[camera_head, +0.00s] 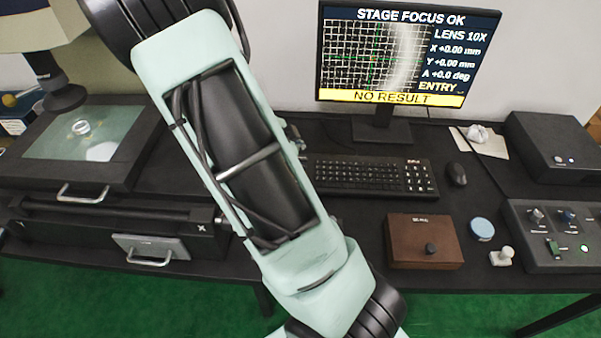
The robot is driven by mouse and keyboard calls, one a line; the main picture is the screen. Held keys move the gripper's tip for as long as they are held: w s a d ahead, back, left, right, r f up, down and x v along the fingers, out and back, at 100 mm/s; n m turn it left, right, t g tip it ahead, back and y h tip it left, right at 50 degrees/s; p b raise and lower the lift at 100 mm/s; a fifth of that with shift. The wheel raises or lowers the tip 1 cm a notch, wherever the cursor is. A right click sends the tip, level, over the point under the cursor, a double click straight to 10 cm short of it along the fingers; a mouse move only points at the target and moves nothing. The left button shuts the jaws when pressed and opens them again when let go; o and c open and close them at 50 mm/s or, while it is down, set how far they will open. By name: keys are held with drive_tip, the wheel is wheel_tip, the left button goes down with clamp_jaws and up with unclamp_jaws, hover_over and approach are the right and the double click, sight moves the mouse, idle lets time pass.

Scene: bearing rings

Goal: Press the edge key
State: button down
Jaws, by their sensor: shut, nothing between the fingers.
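A control box (555,236) with knobs, a small green-topped switch and a lit green button stands at the right end of the desk. A black keyboard (368,176) lies in front of the monitor, its left end behind my arm. No key marked as the edge key can be read in this view. The monitor (408,58) reads stage focus OK, lens 10X, zero X, Y and A, an entry line, and a yellow bar with "NO RESULT". My pale green arm crosses the picture from top to bottom; my gripper is out of view.
A measuring stage (60,180) with a small ring (81,127) on its lit glass is at left under a lens. A brown box (424,241), blue round tin (481,228), small pale knobbed object (501,256), mouse (455,174) and black box (553,146) occupy the right side.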

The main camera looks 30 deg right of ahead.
drive_tip(key=shift+f, duration=0.1)
wheel_tip(320, 180, down, 9)
drive_tip(key=b, duration=0.8)
drive_tip(key=shift+r+b, duration=0.2)
drive_tip(key=shift+b, duration=0.15)
drive_tip(key=shift+f, duration=0.1)
idle(0.8)
drive_tip(key=shift+f+b, duration=0.3)
drive_tip(key=shift+f, duration=0.4)
idle(0.5)
drive_tip(key=shift+r, duration=0.1)
drive_tip(key=shift+r+p, duration=0.65)
drive_tip(key=shift+r, duration=0.05)
